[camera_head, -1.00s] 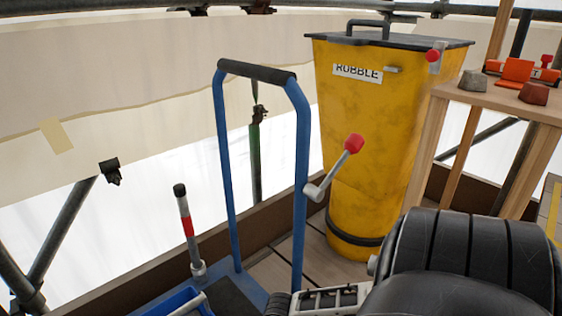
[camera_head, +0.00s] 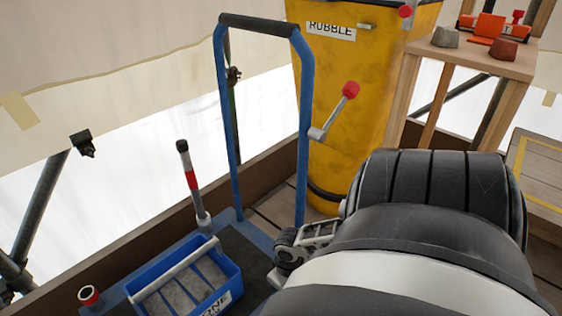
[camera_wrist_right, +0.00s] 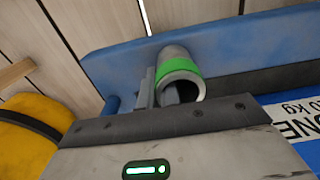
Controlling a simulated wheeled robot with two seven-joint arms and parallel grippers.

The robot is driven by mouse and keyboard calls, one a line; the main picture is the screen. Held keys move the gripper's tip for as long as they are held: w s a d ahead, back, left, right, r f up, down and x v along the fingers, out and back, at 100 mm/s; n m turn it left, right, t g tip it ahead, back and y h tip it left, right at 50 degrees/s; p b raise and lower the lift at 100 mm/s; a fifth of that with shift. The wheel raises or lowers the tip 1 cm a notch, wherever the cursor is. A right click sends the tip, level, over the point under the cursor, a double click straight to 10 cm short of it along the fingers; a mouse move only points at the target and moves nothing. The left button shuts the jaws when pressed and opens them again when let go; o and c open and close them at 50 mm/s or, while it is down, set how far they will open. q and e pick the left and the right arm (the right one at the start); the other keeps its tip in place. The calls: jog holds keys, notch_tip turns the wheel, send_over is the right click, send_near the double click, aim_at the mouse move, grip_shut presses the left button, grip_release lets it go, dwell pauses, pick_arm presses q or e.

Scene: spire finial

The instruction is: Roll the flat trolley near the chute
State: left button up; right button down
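The flat trolley has a blue push handle (camera_head: 304,130) with a black grip and a low deck (camera_head: 235,250) with blue edges. The yellow chute (camera_head: 345,100), labelled RUBBLE, stands just behind. My right gripper (camera_head: 298,245) is low beside the deck's right side, partly hidden by my arm. In the right wrist view, its fingers (camera_wrist_right: 158,92) are at a grey tube with a green band (camera_wrist_right: 178,72) by the blue edge; whether they clamp it is unclear. My left gripper is not in view.
A blue tote (camera_head: 190,285) with a grey handle sits on the deck. A wooden stand (camera_head: 470,55) holds orange and stone-like pieces. A wooden kerb (camera_head: 130,240) and sheeting bound the left.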

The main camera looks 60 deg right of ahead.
jog(key=d, duration=0.1)
jog(key=s+d, duration=0.1)
jog(key=d, duration=0.1)
jog(key=shift+d, duration=0.3)
jog(key=shift+s+d+b, duration=0.15)
jog(key=shift+s+d, duration=0.05)
jog(key=shift+d, duration=0.75)
jog(key=shift+s+d+b, duration=0.2)
jog(key=shift+d, duration=0.7)
jog(key=shift+s+d+b, duration=0.15)
jog(key=shift+s+d, duration=0.05)
jog(key=shift+d, duration=0.75)
jog(key=c, duration=1.5)
grip_release()
jog(key=shift+c, duration=0.2)
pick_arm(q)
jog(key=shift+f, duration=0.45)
pick_arm(e)
jog(key=shift+a, duration=0.1)
pick_arm(q)
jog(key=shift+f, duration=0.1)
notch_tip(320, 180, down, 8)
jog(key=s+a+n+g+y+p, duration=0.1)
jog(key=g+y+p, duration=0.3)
jog(key=p, duration=0.6)
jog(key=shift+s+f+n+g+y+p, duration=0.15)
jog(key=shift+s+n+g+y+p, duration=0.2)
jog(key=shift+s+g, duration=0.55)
pick_arm(e)
notch_tip(320, 180, up, 16)
